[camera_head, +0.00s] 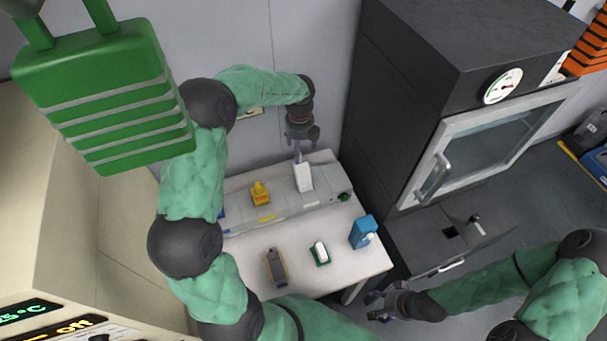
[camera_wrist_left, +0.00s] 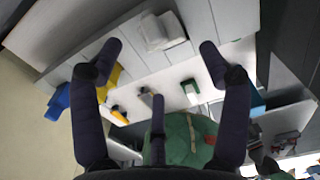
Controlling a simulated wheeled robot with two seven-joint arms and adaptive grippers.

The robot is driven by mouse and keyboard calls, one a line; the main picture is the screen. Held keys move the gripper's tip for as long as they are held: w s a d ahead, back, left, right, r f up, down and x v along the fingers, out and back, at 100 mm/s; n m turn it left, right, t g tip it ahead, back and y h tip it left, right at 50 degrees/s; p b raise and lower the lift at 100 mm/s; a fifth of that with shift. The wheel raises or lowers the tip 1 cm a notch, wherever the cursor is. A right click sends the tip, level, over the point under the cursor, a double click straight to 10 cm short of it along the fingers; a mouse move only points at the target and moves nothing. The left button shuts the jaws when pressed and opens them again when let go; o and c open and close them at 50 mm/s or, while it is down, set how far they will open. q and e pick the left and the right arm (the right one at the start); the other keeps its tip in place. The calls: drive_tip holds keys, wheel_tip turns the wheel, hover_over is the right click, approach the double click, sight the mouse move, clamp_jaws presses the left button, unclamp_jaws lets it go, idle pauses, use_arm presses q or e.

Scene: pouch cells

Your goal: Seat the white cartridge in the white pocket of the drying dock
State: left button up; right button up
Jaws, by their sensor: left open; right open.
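The white cartridge (camera_head: 303,178) stands upright at the right part of the grey drying dock (camera_head: 285,204). A white block that looks like it (camera_wrist_left: 160,32) shows between the fingers in the left wrist view. I cannot tell how deep it sits, and the pocket under it is hidden. My left gripper (camera_head: 300,150) is open, just behind and above the white cartridge, and it shows large in the left wrist view (camera_wrist_left: 160,47). No finger clearly touches the cartridge. My right gripper (camera_head: 380,301) is open and empty, beyond the table's front right corner.
A yellow cartridge (camera_head: 260,193) stands on the dock left of the white one. A blue item (camera_head: 362,232), a small white piece on a green base (camera_head: 320,252) and a grey-tan holder (camera_head: 276,267) stand on the white table (camera_head: 345,266). A dark oven cabinet (camera_head: 390,120) rises at right.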

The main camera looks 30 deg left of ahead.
sight(302, 171)
use_arm(q)
drive_tip(key=shift+w+f, duration=0.1)
drive_tip(key=shift+f, duration=1.35)
wheel_tip(302, 171, down, 4)
drive_tip(key=shift+r+b, duration=0.1)
drive_tip(key=shift+b, duration=0.2)
clamp_jaws()
